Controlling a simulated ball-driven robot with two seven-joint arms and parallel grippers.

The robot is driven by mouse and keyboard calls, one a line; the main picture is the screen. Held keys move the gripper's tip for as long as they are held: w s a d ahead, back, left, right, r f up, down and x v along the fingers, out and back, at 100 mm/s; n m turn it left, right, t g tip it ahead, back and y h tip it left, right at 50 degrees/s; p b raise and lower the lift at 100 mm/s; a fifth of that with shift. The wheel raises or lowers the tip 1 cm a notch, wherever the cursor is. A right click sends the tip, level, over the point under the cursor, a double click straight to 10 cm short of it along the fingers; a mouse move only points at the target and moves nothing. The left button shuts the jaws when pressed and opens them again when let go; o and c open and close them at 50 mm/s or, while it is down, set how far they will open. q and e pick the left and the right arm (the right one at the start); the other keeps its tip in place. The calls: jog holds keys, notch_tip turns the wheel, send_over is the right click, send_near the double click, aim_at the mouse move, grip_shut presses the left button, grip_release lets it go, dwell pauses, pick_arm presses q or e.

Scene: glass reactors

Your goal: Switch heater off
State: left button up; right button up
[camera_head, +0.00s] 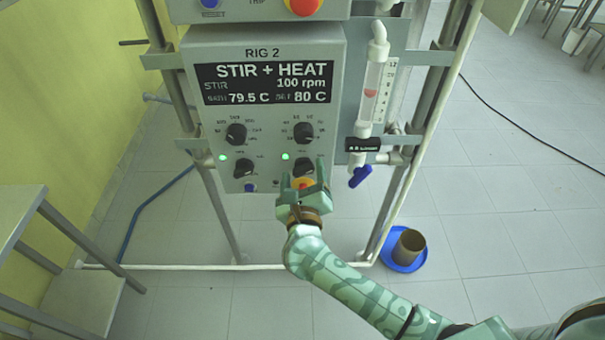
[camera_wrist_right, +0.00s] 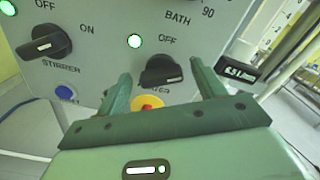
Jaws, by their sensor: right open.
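The grey RIG 2 control box (camera_head: 262,118) faces me. Its display (camera_head: 267,83) reads STIR + HEAT, 100 rpm, bath 79.5 C, set 80 C. The black heater knob (camera_head: 303,167) is at the lower right of the panel; it also shows in the right wrist view (camera_wrist_right: 160,70), under an OFF mark. Its label is partly hidden. My left gripper is out of view.
The stirrer knob (camera_head: 243,168) sits to the left with its own lit green lamp. A red and yellow button (camera_wrist_right: 147,102) and a blue button (camera_wrist_right: 65,92) lie below the knobs. A flowmeter (camera_head: 373,92) with a blue valve handle (camera_head: 360,176) stands at right.

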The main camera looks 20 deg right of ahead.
jog(key=shift+w, duration=0.2)
jog(key=c, duration=1)
